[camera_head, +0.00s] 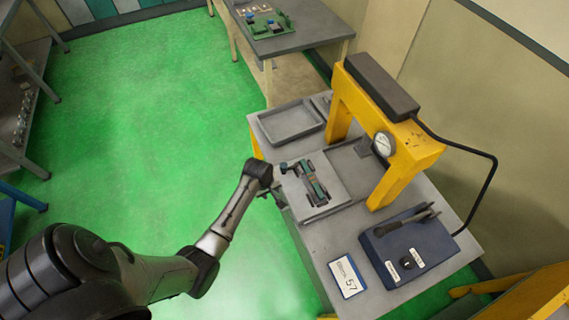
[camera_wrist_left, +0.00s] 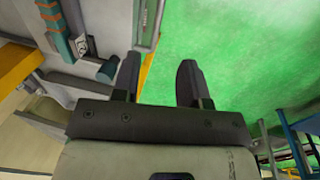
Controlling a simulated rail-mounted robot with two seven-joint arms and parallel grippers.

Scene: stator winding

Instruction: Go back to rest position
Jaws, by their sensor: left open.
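My left arm comes in from the left in the head view, and its gripper (camera_head: 271,190) is at the left edge of the grey worktable (camera_head: 325,238). In the left wrist view the two fingers of the left gripper (camera_wrist_left: 157,82) are apart with nothing between them, and green floor shows past them. A green and grey part (camera_head: 313,184) lies on a grey plate on the table, just right of the gripper. Part of it also shows at the upper left of the wrist view (camera_wrist_left: 55,25). My right gripper is not in either view.
A yellow press frame (camera_head: 400,160) with a gauge stands on the table. A blue control box (camera_head: 410,245), a card marked 57 (camera_head: 347,276) and a grey tray (camera_head: 291,121) are also there. The green floor (camera_head: 150,110) to the left is clear.

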